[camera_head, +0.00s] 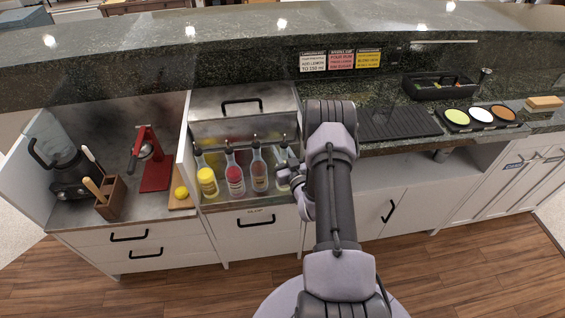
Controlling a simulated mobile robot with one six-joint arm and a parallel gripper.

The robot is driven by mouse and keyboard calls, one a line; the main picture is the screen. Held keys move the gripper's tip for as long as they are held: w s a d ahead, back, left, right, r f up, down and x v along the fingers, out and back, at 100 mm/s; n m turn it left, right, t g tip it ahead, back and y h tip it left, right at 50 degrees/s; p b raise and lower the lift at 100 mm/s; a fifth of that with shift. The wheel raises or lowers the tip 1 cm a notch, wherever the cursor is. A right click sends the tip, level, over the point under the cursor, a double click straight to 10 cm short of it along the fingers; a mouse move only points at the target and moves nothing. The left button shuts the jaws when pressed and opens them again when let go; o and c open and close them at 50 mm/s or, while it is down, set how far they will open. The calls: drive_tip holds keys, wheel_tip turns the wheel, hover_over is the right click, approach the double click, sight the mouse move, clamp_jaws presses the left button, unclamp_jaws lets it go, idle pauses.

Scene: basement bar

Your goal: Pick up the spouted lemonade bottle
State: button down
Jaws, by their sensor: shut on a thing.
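A row of spouted bottles stands in the steel well of the counter. A further spouted bottle (284,158) is at the right end, partly hidden by my gripper and arm. My gripper (288,176) is at this right-end bottle and shut on it. The bottle looks roughly upright. I cannot read the labels, so which one is lemonade is not clear. The fingertips are small and partly hidden.
A steel lid (243,110) stands behind the bottles. A red juicer (152,165), a blender (65,170), a wooden utensil holder (110,196) and a lemon (181,192) are to the left. A black drip mat (400,122) and a garnish tray (482,118) lie right of my arm.

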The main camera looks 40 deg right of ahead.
wheel_tip(320, 180, up, 18)
drive_tip(key=p, duration=0.6)
